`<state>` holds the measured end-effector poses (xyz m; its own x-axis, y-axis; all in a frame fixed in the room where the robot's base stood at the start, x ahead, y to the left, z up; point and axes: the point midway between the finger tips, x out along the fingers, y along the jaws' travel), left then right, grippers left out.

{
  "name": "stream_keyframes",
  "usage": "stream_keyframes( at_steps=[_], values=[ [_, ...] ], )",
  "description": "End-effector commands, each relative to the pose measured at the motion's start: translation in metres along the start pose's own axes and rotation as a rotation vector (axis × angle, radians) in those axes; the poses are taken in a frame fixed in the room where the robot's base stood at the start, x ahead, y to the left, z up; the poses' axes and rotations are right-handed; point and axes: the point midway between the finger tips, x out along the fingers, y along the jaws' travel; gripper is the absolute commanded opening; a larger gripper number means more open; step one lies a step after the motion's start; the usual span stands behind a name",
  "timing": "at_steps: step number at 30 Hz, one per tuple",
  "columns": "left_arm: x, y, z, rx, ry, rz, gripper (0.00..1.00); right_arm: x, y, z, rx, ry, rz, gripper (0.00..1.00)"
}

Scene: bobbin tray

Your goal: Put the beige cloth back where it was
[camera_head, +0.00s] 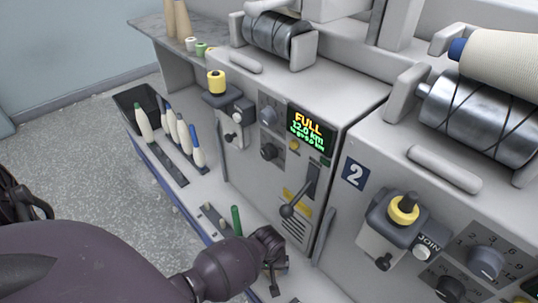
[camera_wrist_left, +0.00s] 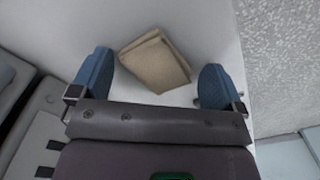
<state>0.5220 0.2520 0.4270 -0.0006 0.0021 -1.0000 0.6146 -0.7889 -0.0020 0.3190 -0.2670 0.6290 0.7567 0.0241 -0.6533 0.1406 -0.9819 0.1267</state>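The beige cloth (camera_wrist_left: 155,62) shows in the left wrist view, folded into a flat, slightly turned rectangle on a white surface (camera_wrist_left: 215,30). My left gripper (camera_wrist_left: 154,80) is open, with one blue fingertip on each side of the cloth. The near end of the cloth reaches in between the fingers, and I see a gap on both sides. Whether the fingers are level with it or above it I cannot tell. In the head view my left gripper (camera_head: 272,262) is low in front of the machine, and the cloth is not visible there. My right gripper is not in view.
Behind the left gripper is the grey machine front (camera_head: 270,185) with a lever (camera_head: 300,195) and a lit display (camera_head: 308,128). A tray rail with several white bobbins (camera_head: 183,135) and a dark bin (camera_head: 137,98) lies left. A green peg (camera_head: 236,220) stands close to the gripper.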

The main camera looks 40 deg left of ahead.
Motion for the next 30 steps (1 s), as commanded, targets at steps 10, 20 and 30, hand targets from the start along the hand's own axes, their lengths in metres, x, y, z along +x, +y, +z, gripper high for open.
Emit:
stream_keyframes(
  at_steps=[10,20,30],
  values=[
    [-0.018,0.002,-0.002,0.000,0.005,0.004,0.94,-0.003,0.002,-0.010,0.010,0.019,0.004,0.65],
    [-0.069,0.003,-0.003,0.001,0.007,0.007,0.94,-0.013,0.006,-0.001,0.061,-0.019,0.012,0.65],
    [-0.078,0.000,0.001,0.001,-0.001,0.000,0.94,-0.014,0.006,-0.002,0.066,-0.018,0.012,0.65]
  ],
)
